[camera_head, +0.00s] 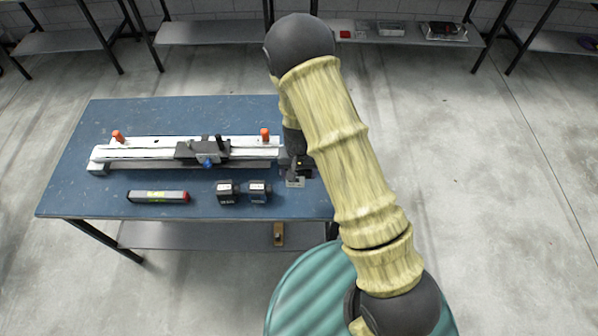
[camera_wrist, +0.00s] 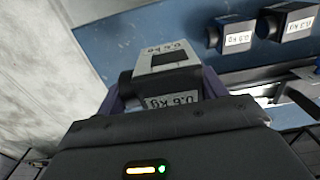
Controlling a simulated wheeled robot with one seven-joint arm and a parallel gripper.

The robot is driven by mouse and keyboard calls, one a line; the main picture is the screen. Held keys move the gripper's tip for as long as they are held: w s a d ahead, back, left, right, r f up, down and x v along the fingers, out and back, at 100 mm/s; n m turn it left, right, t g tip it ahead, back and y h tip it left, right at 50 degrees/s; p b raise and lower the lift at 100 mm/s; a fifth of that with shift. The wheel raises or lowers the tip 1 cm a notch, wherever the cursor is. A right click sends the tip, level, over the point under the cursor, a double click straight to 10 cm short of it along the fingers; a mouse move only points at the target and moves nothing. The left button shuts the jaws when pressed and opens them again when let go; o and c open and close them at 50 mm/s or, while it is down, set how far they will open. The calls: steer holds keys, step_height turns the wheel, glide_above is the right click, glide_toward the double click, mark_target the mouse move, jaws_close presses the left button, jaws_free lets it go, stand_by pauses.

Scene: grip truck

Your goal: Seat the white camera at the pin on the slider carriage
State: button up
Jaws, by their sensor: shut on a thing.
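The white camera (camera_wrist: 174,52), pale with a black lens-like end and a "0.6 kg" label, is between the fingers of my gripper (camera_wrist: 162,92) in the wrist view. In the head view my gripper (camera_head: 299,168) is at the table's right edge, partly behind my arm; a small pale part of the camera (camera_head: 295,182) shows below it. The slider carriage (camera_head: 190,150) is dark, with a blue knob, midway along a white rail (camera_head: 125,153). A short dark post, possibly the pin (camera_head: 218,141), stands on its right part. The gripper is right of the carriage, apart from it.
Two dark labelled cameras (camera_head: 228,192) (camera_head: 258,192) stand in front of the rail. A dark box (camera_head: 158,197) with a red end lies left of them. Orange knobs (camera_head: 117,136) (camera_head: 265,134) rise at the rail's ends. The blue table (camera_head: 190,115) is clear behind the rail.

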steer(key=shift+r, duration=0.5)
steer(key=w+d+f+b, duration=0.1)
steer(key=d+f, duration=0.1)
steer(key=d, duration=0.4)
steer(key=w+d+f+b, duration=0.1)
steer(key=d+f+b, duration=0.1)
steer(key=d, duration=0.5)
steer(key=shift+f, duration=0.65)
